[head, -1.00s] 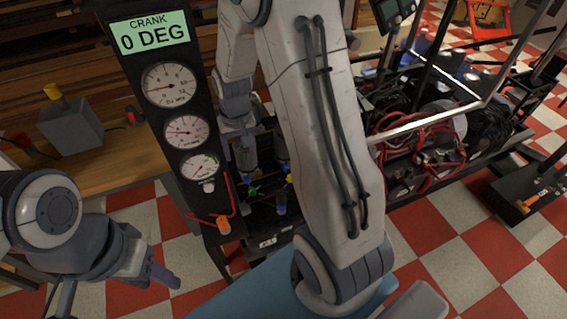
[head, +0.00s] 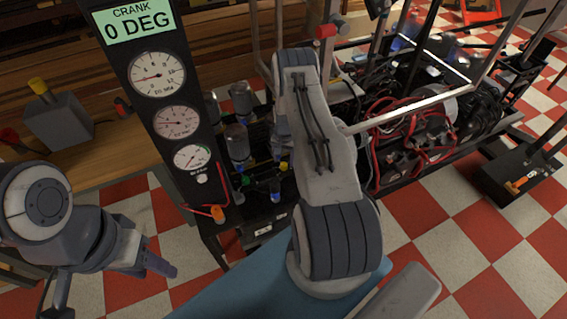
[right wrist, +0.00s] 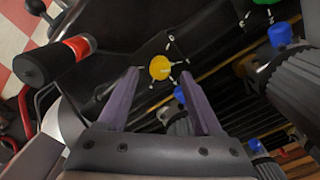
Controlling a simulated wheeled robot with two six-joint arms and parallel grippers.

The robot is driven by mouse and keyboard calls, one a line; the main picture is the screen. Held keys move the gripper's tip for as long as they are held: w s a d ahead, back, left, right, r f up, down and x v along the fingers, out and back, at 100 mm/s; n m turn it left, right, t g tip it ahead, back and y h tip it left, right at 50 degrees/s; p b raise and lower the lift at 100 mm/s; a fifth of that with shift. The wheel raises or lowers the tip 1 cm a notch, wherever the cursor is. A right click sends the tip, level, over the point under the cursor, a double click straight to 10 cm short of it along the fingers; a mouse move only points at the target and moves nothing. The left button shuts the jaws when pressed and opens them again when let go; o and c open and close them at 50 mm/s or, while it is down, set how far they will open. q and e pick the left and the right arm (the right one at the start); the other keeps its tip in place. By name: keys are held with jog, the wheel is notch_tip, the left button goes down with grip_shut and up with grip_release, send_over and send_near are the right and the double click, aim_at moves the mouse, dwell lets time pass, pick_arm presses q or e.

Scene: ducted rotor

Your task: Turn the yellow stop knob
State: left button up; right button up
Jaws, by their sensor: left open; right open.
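The yellow knob (right wrist: 160,68) is round, with white marks around it on a dark panel in the right wrist view. A small yellow spot that appears to be this knob (head: 284,166) shows beside my right forearm in the head view. My right gripper (right wrist: 160,76) is open, its two purple fingers pointing toward the yellow knob with one on each side of it in the picture. The depth left between them is unclear. My right gripper is hidden behind my arm in the head view. My left gripper (head: 158,265) is open and empty at the lower left.
A black handle with a red band (right wrist: 65,56) lies left of my right fingers. A gauge column (head: 150,100) reads "CRANK 0 DEG".

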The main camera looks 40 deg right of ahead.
aim_at(284, 166)
jog(key=shift+f, duration=1.25)
grip_shut()
